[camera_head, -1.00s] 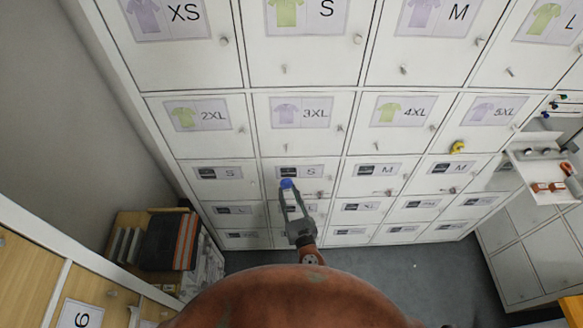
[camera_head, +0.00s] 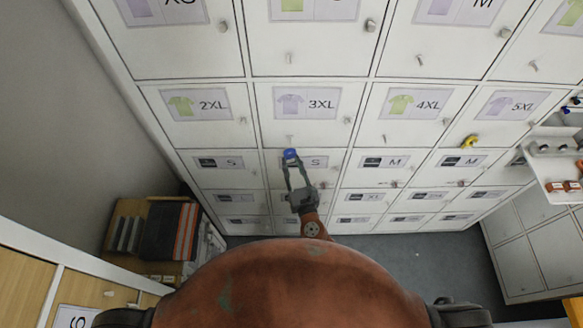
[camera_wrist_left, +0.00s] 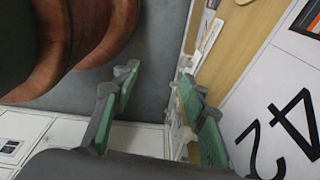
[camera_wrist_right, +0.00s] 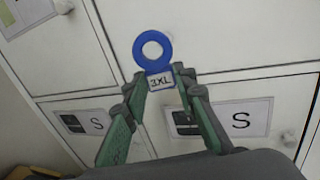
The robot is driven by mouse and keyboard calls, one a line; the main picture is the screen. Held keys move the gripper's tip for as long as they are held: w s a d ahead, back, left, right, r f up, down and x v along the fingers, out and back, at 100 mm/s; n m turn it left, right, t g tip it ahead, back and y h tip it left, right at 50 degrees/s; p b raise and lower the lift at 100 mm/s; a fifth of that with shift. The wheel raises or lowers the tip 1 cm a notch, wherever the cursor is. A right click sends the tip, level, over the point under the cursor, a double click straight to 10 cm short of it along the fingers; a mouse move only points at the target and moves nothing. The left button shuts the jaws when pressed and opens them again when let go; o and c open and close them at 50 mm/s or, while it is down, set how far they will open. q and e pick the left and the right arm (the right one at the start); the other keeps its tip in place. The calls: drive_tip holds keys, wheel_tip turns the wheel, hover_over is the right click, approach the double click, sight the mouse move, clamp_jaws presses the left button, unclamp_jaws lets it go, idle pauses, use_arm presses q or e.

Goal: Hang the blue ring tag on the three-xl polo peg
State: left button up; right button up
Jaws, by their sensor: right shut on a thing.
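The blue ring tag (camera_head: 291,154) is held at the tips of my right gripper (camera_head: 297,170). In the right wrist view the blue ring (camera_wrist_right: 139,49) stands out beyond the fingertips (camera_wrist_right: 159,82), and its white label, reading 3XL, is between them. The three-XL polo door (camera_head: 263,104) carries a lilac shirt picture. Its small peg (camera_head: 290,138) shows low on the door, just above the tag in the head view; I cannot tell the gap in depth. My left gripper (camera_wrist_left: 160,88) is open and empty in the left wrist view.
A yellow tag (camera_head: 470,141) is at the 5XL door's peg. Smaller doors with S and M labels lie below the polo doors. A rack with tools (camera_head: 553,147) is at right, and a wooden shelf unit (camera_head: 128,207) at lower left. Grey floor (camera_head: 400,254) is open between.

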sight(293, 160)
drive_tip(key=shift+w, duration=0.8)
drive_tip(key=shift+w+f+b, duration=0.15)
drive_tip(key=shift+w+b, duration=0.15)
drive_tip(key=shift+w, duration=1.1)
use_arm(q)
drive_tip(key=shift+w+f+b, duration=0.6)
drive_tip(key=shift+w+f, duration=0.1)
drive_tip(key=shift+f, duration=0.15)
use_arm(e)
drive_tip(key=shift+w+f, duration=0.3)
drive_tip(key=shift+w, duration=0.6)
